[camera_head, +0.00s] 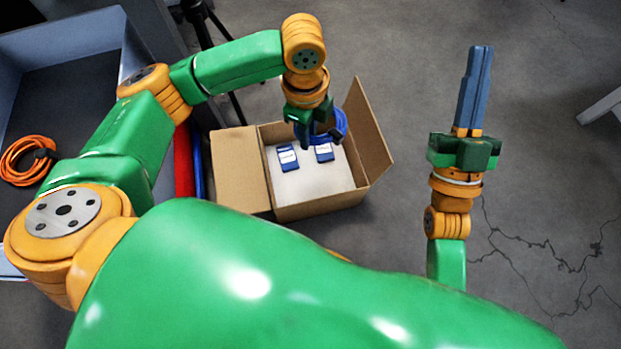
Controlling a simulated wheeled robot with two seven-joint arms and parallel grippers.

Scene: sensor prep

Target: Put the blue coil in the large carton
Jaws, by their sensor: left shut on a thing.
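The blue coil (341,124) is a bright blue ring of cable above the open large carton (316,209), towards its back. My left gripper (306,140) points down over the carton and is shut on the coil, partly hiding it. Inside the carton, two small blue items with white labels (287,158) lie on a pale surface (312,182). My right gripper (480,52) stands apart at the right, pointing away from me, its blue-grey fingers together with only a thin seam between them.
The carton's flaps (240,165) are folded outward. At the left, a grey-blue bin (70,28) has an orange coil (28,160) inside. Red and blue upright shapes (184,162) stand between bin and carton. The cracked grey floor at right is mostly clear.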

